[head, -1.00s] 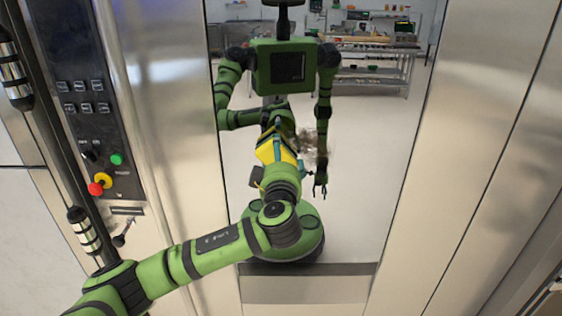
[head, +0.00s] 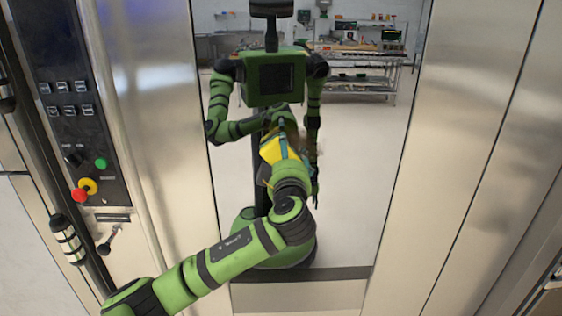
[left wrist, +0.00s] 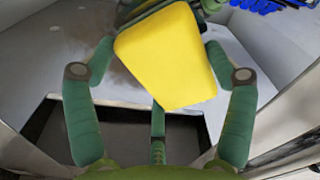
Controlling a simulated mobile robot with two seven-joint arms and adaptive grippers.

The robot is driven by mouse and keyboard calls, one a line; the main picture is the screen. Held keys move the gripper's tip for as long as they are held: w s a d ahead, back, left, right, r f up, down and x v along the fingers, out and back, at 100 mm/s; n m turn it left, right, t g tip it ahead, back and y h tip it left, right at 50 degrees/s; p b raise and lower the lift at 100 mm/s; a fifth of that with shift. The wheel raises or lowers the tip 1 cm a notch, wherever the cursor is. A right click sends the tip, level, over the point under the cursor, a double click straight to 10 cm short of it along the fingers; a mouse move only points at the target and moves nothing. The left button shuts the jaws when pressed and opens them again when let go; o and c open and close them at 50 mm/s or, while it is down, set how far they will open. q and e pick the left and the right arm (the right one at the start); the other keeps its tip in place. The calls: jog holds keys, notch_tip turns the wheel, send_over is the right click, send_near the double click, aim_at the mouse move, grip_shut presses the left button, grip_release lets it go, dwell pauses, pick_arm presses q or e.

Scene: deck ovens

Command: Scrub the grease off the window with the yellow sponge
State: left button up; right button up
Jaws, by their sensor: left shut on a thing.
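The window (head: 365,170) is a tall glossy pane in a steel front and mirrors my body and the room. A faint brown grease smear (head: 310,148) shows just right of the sponge in the head view, partly hidden by my arm. My left gripper (left wrist: 165,62) is shut on the yellow sponge (left wrist: 165,55), which also shows in the head view (head: 270,149). The sponge is held up at the window, beside the smear; whether it touches the glass I cannot tell. My right gripper shows only as a reflection.
A dark control panel (head: 70,110) with buttons and a red-yellow knob is at the left. A black rail with metal collars (head: 68,238) runs before it. Bare steel panels (head: 470,120) flank the window at the right.

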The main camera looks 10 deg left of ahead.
aim_at(314, 149)
pick_arm(q)
jog(key=shift+w+d+f+b, duration=0.1)
jog(key=shift+w+d+b, duration=0.1)
jog(key=shift+d+b, duration=0.3)
jog(key=shift+w+d+f+b, duration=0.1)
jog(key=shift+w+d+b, duration=0.1)
jog(key=shift+d+b, duration=0.3)
jog(key=shift+w+d+r, duration=0.15)
jog(key=shift+d+r, duration=0.05)
jog(key=shift+d, duration=0.4)
jog(key=shift+w+d+f+b, duration=0.1)
jog(key=shift+w+d+b, duration=0.15)
jog(key=shift+d+b, duration=0.6)
jog(key=shift+w+d+r+b, duration=0.2)
jog(key=shift+d+b, duration=0.3)
jog(key=shift+d, duration=0.25)
